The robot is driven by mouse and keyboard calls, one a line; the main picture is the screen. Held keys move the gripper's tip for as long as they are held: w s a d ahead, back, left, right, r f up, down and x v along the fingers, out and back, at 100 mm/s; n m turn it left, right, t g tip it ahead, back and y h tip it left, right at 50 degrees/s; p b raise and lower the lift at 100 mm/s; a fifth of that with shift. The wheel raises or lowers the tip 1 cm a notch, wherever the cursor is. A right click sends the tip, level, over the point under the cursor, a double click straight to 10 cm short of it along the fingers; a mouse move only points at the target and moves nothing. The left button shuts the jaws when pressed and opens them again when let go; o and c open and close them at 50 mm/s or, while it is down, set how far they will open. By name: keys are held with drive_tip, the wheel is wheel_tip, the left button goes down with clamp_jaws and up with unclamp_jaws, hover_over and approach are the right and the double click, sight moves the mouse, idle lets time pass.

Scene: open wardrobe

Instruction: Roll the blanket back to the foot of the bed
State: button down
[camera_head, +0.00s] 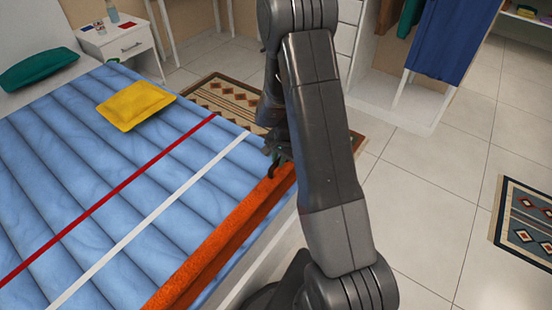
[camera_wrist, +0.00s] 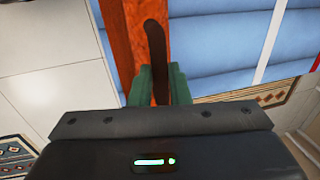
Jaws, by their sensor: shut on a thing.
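A dark elongated shape lies over the blanket there. My arm hides part of the bed's right edge in the head view.
A red stripe (camera_head: 110,196) and a white stripe (camera_head: 150,220) cross the bed. A yellow cushion (camera_head: 135,105) and a green cushion (camera_head: 40,69) lie on it. A white nightstand (camera_head: 120,45) stands behind. Patterned rugs (camera_head: 215,100) lie on the tiles. Tiled floor is open at right.

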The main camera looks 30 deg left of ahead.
drive_tip(key=c, duration=1.4)
unclamp_jaws()
drive_tip(key=shift+d, duration=0.35)
drive_tip(key=shift+o, duration=0.2)
drive_tip(key=shift+r, duration=0.1)
wheel_tip(320, 180, up, 13)
drive_tip(key=d, duration=0.2)
drive_tip(key=shift+d+r+p, duration=0.15)
drive_tip(key=shift+d+p, duration=0.1)
drive_tip(key=shift+p, duration=0.15)
drive_tip(key=shift+s, duration=0.1)
drive_tip(key=f, duration=0.4)
drive_tip(key=a+f, duration=0.1)
drive_tip(key=f, duration=0.3)
drive_tip(key=a+f, duration=0.1)
drive_tip(key=f, duration=0.3)
drive_tip(key=shift+a+b, duration=0.2)
drive_tip(key=shift+b, duration=0.2)
drive_tip(key=shift+a+f, duration=0.2)
drive_tip(key=shift+f, duration=0.6)
drive_tip(key=shift+a, duration=0.1)
drive_tip(key=shift+r, duration=0.1)
